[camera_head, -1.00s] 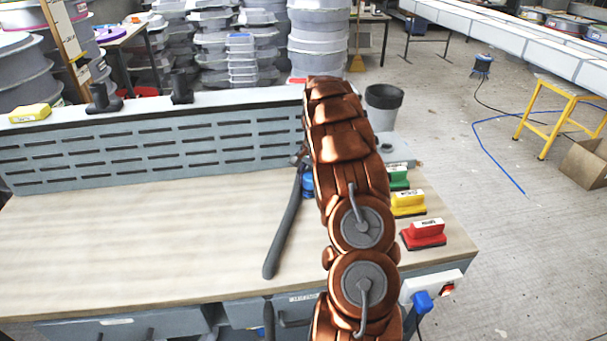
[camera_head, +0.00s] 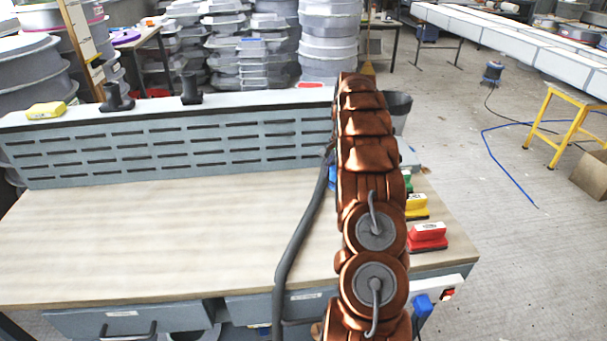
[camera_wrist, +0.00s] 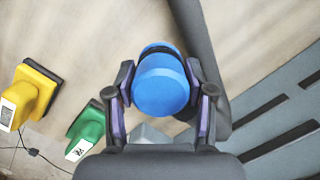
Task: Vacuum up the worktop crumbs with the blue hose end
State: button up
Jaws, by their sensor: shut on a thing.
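The blue hose end (camera_wrist: 160,88) is between the two fingers of my gripper (camera_wrist: 162,98) in the wrist view, and the fingers are shut on it. In the head view, a small part of the blue hose end (camera_head: 332,177) shows beside my arm, above the right part of the worktop (camera_head: 160,235). The dark grey hose (camera_head: 297,245) runs down from it over the worktop's front edge. My gripper is mostly hidden behind my arm in the head view. I cannot make out any crumbs on the visible worktop.
A green block (camera_wrist: 86,125) and a yellow block (camera_wrist: 32,92) with labels lie near the worktop's right end, with a red one (camera_head: 428,237). A slotted grey panel (camera_head: 180,145) closes the back. A dark bin (camera_head: 398,108) stands behind. The worktop's left and middle are bare.

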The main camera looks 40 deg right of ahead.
jog(key=shift+s+d+r, duration=0.1)
jog(key=shift+s+r, duration=0.1)
jog(key=shift+r, duration=0.55)
jog(key=shift+r+p, duration=0.5)
jog(key=shift+r, duration=1.55)
